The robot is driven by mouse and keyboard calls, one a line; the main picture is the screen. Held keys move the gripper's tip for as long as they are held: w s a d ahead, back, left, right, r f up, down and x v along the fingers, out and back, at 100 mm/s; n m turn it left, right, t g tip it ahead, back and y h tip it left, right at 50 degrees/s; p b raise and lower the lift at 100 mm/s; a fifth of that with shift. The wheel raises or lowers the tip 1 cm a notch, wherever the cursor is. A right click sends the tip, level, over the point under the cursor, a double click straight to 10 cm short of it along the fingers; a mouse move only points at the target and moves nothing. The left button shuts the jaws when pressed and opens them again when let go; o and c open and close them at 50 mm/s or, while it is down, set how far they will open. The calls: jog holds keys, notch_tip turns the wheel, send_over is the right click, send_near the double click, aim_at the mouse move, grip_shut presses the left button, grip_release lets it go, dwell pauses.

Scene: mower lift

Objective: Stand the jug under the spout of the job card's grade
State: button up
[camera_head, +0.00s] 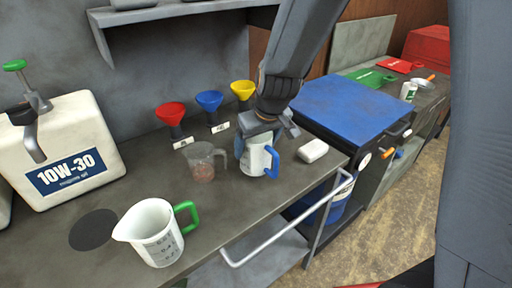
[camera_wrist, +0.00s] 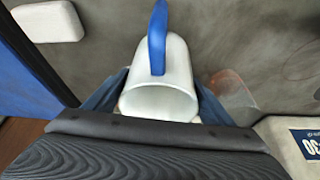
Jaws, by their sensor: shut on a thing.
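My gripper (camera_head: 258,140) is shut on a white jug with a blue handle (camera_head: 258,160), near the right end of the bench. In the wrist view the blue-handled jug (camera_wrist: 160,80) sits between the two fingers (camera_wrist: 160,105). I cannot tell whether its base touches the bench. A second white jug with a green handle (camera_head: 155,236) stands upright at the front left. A large white container labelled 10W-30 (camera_head: 85,140) stands at the left, with a dark spout (camera_head: 34,148) and green knob. A black disc (camera_head: 93,230) lies on the bench in front of it. No job card is readable.
A clear measuring cup (camera_head: 202,163) stands just left of my held jug. Red (camera_head: 171,115), blue (camera_head: 209,102) and yellow (camera_head: 243,91) funnels line the wall. A white block (camera_head: 313,150) lies right of the jug. A rail (camera_head: 290,225) runs along the front edge.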

jog(key=shift+f, duration=0.45)
jog(key=shift+f, duration=0.2)
jog(key=o, duration=1.1)
jog(key=shift+o, duration=0.2)
jog(key=shift+r, duration=0.15)
